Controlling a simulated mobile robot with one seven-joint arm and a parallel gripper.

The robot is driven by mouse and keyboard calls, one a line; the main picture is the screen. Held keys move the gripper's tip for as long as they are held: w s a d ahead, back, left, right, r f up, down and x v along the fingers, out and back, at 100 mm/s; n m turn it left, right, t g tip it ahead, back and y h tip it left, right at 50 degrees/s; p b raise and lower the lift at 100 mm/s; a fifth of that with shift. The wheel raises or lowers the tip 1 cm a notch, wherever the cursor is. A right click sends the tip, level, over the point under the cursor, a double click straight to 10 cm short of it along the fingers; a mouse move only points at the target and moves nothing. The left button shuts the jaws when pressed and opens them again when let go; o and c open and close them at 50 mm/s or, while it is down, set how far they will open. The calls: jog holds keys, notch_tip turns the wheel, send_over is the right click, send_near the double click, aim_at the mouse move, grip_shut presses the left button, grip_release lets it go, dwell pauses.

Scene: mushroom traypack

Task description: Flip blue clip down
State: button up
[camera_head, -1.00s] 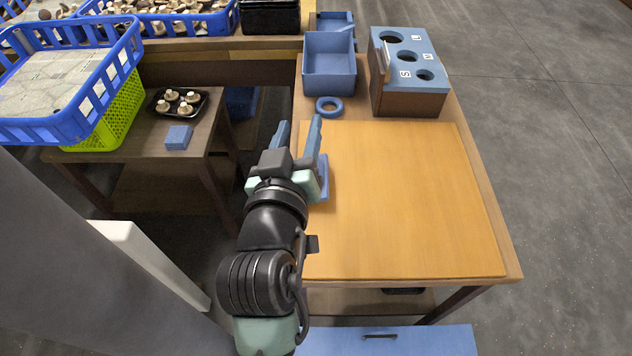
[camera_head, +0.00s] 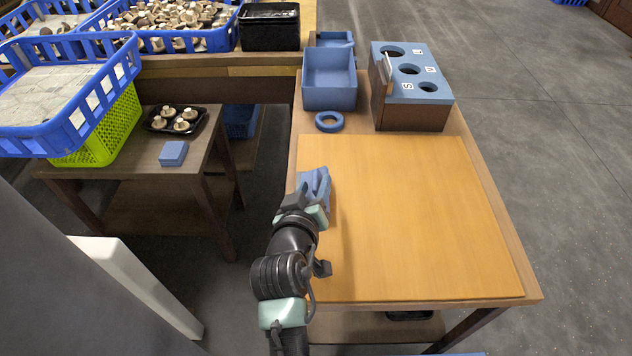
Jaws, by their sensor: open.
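A blue piece (camera_head: 325,194), which looks like the clip, is at the left edge of the orange board. It is largely covered by my gripper (camera_head: 315,177), so whether it stands up or lies flat cannot be told. My gripper is open, with its blue-grey fingers over or beside the piece and pointing away from me. The fingers and the piece overlap in the picture and are close in colour. Whether they touch cannot be told.
The orange board (camera_head: 420,220) is otherwise clear. Behind it are a blue ring (camera_head: 329,129), a blue bin (camera_head: 331,100) and a block with several holes (camera_head: 412,118). At left, a low table holds a black tray of mushrooms (camera_head: 160,123) and a blue block (camera_head: 173,153).

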jog(key=shift+x, duration=1.35)
grip_shut()
